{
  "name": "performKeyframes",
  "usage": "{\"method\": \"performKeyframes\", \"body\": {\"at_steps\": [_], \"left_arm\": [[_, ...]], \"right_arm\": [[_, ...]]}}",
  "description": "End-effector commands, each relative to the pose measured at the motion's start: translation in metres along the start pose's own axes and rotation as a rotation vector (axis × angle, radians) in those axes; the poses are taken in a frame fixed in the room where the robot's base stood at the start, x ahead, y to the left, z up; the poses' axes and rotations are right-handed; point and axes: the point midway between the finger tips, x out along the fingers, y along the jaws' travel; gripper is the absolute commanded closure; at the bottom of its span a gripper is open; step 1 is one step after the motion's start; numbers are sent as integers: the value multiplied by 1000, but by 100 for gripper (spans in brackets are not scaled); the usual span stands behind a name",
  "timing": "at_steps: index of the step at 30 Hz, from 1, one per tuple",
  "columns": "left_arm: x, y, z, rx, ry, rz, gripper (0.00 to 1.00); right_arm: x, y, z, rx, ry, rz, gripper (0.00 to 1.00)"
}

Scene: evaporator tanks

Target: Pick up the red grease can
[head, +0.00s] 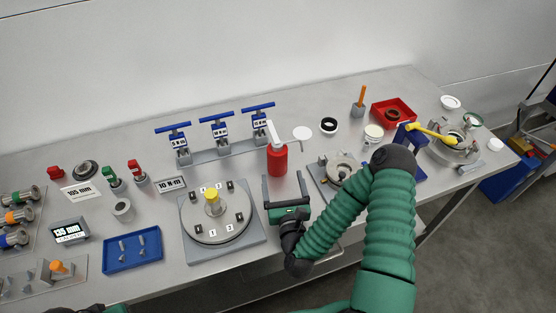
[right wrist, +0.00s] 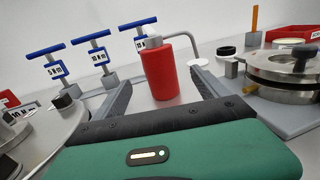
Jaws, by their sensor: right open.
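The red grease can (head: 277,159) stands upright on the grey table, with a pale nozzle or lever on top. It also shows in the right wrist view (right wrist: 174,72), beyond and between the two fingers. My right gripper (head: 286,182) is open and empty, just in front of the can. Its fingers reach toward the can on either side in the right wrist view (right wrist: 160,85); I see no contact. My left gripper is not in view.
A round plate fixture (head: 217,232) stands left of my gripper, and a metal flange fixture (head: 341,171) right of it. Blue-handled valves (head: 220,131) stand behind and left of the can.

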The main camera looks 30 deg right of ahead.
Motion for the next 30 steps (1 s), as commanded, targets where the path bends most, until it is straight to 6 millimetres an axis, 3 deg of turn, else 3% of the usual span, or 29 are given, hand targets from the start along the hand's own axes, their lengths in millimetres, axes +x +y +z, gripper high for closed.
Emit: {"method": "performKeyframes", "body": {"at_steps": [6, 14, 19, 22, 28, 30], "left_arm": [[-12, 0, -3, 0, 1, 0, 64], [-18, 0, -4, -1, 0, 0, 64], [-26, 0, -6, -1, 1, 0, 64], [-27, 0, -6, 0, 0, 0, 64], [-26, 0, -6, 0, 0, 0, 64], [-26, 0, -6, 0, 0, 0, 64]], "right_arm": [[58, -1, 3, 0, 0, -5, 16], [92, -1, 3, -1, 3, -3, 16], [124, -1, 5, 1, 2, -3, 16], [134, -1, 3, 1, 5, -3, 16], [135, -1, 2, 1, 6, -2, 16], [134, -1, 2, 1, 5, -2, 24]]}}
